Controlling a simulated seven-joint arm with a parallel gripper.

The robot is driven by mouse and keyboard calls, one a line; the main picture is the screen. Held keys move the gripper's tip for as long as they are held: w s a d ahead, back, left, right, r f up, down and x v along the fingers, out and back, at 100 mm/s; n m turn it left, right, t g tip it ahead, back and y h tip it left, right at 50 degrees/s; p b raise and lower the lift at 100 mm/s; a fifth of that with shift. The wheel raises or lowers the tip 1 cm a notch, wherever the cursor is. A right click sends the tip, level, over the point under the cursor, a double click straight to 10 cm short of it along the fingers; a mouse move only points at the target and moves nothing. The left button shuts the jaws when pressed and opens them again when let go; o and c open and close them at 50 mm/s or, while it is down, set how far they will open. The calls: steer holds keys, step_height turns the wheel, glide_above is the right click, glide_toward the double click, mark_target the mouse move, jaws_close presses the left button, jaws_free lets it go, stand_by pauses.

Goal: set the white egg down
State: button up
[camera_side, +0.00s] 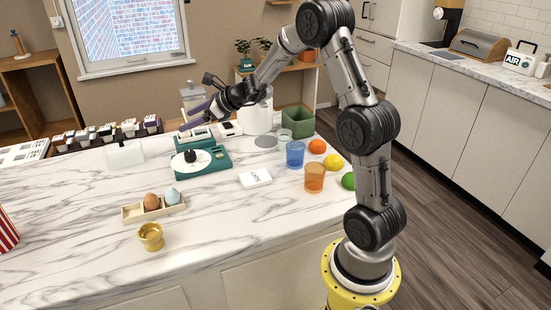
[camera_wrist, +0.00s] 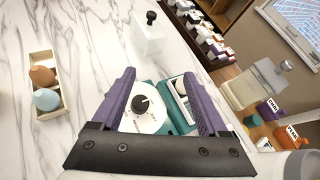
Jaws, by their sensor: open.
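A wooden tray (camera_side: 130,212) at the front left holds a brown egg (camera_side: 151,202) and a pale bluish egg (camera_side: 172,195). The same tray (camera_wrist: 47,112) shows at the left of the wrist view, with the brown egg (camera_wrist: 42,76) and the pale egg (camera_wrist: 46,99). My gripper (camera_side: 191,118) has purple fingers and is up over the back of the counter, behind and right of the tray. In the wrist view my gripper (camera_wrist: 160,76) is open, with nothing held between its fingers.
A teal device with a white dial (camera_side: 190,163) and black knob lies below my gripper. A teal box (camera_side: 208,146) is behind it. A gold cup (camera_side: 151,237) stands before the tray. Blue (camera_side: 295,154) and orange (camera_side: 314,178) cups stand right.

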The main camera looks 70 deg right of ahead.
steer(key=s+a+r+n+g+y, duration=0.1)
steer(key=s+a+r+n, duration=0.25)
steer(key=a, duration=0.25)
steer(key=s+a+r+n+g+y, duration=0.1)
steer(key=s+a+r+n+y, duration=0.1)
steer(key=a+n, duration=0.35)
steer(key=s+a+r+n+g, duration=0.2)
steer(key=s+a+n+g, duration=0.1)
steer(key=s+a+n, duration=0.85)
steer(key=s+d+f+n+h, duration=0.1)
steer(key=s+n, duration=0.4)
steer(key=s, duration=0.5)
steer(key=s+d+f+n+g+h, duration=0.1)
steer(key=s+d+f+n+h, duration=0.1)
steer(key=s+n, duration=0.4)
steer(key=s+d+h, duration=0.1)
steer(key=s+d, duration=0.1)
steer(key=s, duration=0.1)
steer(key=shift+s+f+h, duration=0.15)
steer(key=shift+s+h, duration=0.15)
steer(key=shift+s, duration=0.05)
